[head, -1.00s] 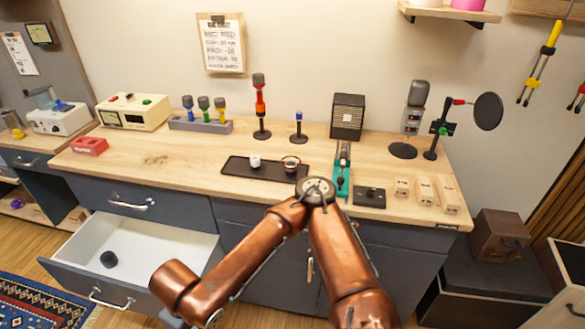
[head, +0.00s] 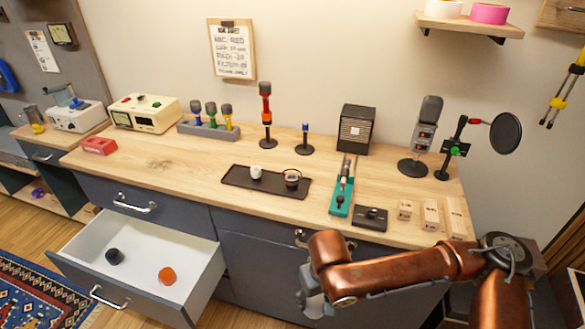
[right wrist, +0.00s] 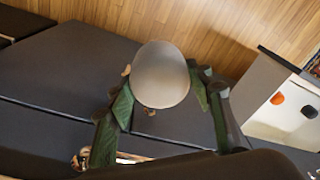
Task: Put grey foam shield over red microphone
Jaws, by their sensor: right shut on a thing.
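The red microphone (head: 266,108) stands upright on a dark round base at the back of the workbench, with a dark grey head on top. The grey foam shield (right wrist: 161,72) is a smooth, pale grey rounded piece in the right wrist view. My right gripper (right wrist: 163,100) is shut on it, with green-lined fingers on both sides. In the head view my right gripper (head: 313,292) hangs low in front of the bench cabinets, below the tabletop and well away from the microphone. The foam is hard to make out there. My left gripper is not in view.
An open drawer (head: 192,265) at lower left holds a black foam piece (head: 114,256) and an orange one (head: 166,275). A dark tray (head: 235,176) with two small cups lies before the microphone. A short blue-topped stand (head: 305,140) is to its right.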

